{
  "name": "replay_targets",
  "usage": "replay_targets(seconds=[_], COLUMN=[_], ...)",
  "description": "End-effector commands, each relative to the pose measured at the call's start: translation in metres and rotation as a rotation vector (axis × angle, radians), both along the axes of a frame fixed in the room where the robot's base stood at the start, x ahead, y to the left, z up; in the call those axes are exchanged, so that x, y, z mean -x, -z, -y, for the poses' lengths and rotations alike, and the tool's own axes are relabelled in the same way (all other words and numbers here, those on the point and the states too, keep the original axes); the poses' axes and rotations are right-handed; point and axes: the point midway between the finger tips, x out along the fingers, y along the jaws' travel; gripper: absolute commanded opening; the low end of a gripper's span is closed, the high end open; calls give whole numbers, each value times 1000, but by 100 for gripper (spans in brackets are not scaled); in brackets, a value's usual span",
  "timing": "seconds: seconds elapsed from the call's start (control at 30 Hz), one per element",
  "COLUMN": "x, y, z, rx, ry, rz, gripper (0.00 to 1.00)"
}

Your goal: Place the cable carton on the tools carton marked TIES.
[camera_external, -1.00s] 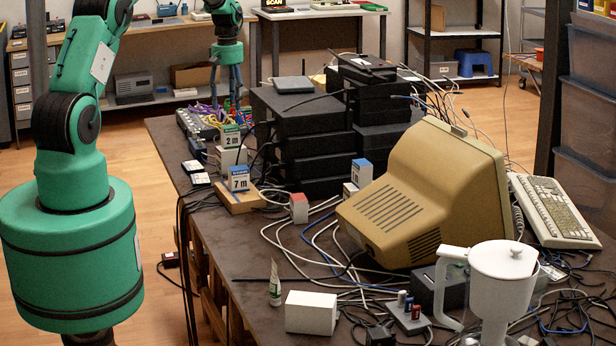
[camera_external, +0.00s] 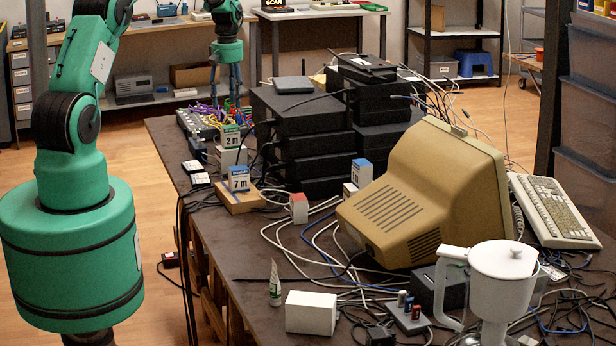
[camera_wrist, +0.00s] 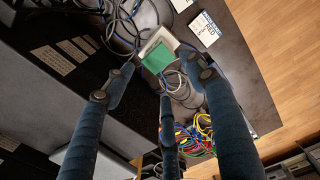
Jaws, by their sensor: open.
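A small carton marked 2 m (camera_external: 230,138) with a green label stands on a white box (camera_external: 231,157) at the far left of the bench. In the wrist view a green-topped carton (camera_wrist: 159,58) shows just ahead of the fingertips, over a white box (camera_wrist: 153,41). My gripper (camera_external: 230,100) hangs fingers down near the 2 m carton; its fingers are spread and empty in the wrist view (camera_wrist: 162,82). Other small cartons are a blue one marked 7 m (camera_external: 239,179), another blue-topped one (camera_external: 361,173) and a red-topped one (camera_external: 299,208). I cannot read TIES on any carton.
Stacked black devices (camera_external: 300,125) stand right of my gripper. Coloured cables (camera_wrist: 197,138) lie beside the fingers. A flat brown box (camera_external: 241,200) lies under the 7 m carton. A beige monitor (camera_external: 420,195) and loose cables crowd the right. Bare bench (camera_external: 235,240) shows at front left.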

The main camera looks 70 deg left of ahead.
Motion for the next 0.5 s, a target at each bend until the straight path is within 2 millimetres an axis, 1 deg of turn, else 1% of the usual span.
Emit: replay_targets(seconds=[0.17,0.27,0.37,0.47,0.5], x=[-1,-4,-10,-20,-24], y=[-2,-9,-22,-43,-55], z=[1,7,18,38,47], rx=[-1,-5,-11,-21,-27], ry=[3,15,39,82,102], rz=[1,4,9,18,23], gripper=[56,56,56,56,56])
